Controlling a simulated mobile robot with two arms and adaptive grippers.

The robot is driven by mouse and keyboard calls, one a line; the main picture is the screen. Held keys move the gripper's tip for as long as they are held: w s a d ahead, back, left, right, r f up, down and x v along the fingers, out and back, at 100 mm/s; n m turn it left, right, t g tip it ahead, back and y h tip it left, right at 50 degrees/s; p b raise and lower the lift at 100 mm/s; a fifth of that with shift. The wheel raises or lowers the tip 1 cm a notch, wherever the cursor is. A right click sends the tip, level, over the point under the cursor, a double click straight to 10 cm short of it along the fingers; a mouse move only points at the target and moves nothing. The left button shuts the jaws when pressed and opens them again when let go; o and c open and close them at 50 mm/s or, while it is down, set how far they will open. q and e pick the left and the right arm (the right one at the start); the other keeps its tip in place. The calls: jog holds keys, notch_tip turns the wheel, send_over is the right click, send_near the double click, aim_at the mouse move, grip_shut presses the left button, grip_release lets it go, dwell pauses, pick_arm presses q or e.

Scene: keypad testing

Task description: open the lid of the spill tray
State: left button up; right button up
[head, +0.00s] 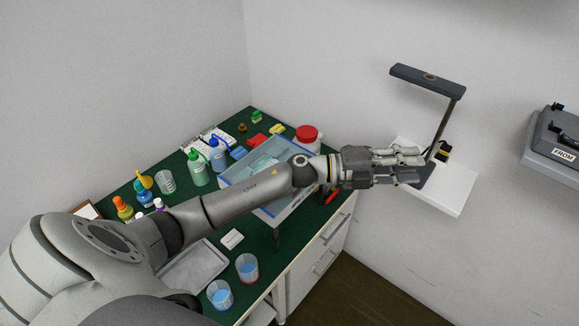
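A clear box with blue edges (233,178) stands on the green bench top, partly hidden behind my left arm. A shallow grey tray (198,270) lies nearer on the bench, partly covered by my arm. I cannot tell for sure which of the two is the spill tray, and no raised lid shows. My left gripper (415,167) is stretched to the right, past the bench edge, in front of a white wall shelf. Its fingers look spread and hold nothing visible. It is well apart from both the box and the tray. My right gripper is not in view.
Bottles (197,167), a red-lidded jar (307,138) and two cups of blue liquid (247,267) crowd the green bench (262,243). A dark stand (428,78) rises from the white shelf (450,190) by my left gripper. A grey device (556,135) sits far right.

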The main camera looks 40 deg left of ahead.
pick_arm(q)
jog(key=s+a+m+g+y, duration=0.2)
jog(key=a+m+g+y, duration=0.15)
jog(key=a, duration=0.55)
jog(key=s+a+f+m+g+y, duration=0.15)
jog(key=a+g+y, duration=0.3)
jog(key=a, duration=0.55)
jog(key=s+a+m+g+y, duration=0.3)
jog(key=a+y, duration=0.2)
jog(key=a, duration=0.4)
jog(key=p+x, duration=0.1)
jog(key=x, duration=0.2)
jog(key=p+x, duration=0.1)
jog(key=x, duration=0.2)
jog(key=p+x, duration=0.2)
jog(key=x, duration=0.1)
jog(key=shift+w+a, duration=0.1)
jog(key=shift+w, duration=0.2)
jog(key=shift+f, duration=0.65)
grip_shut()
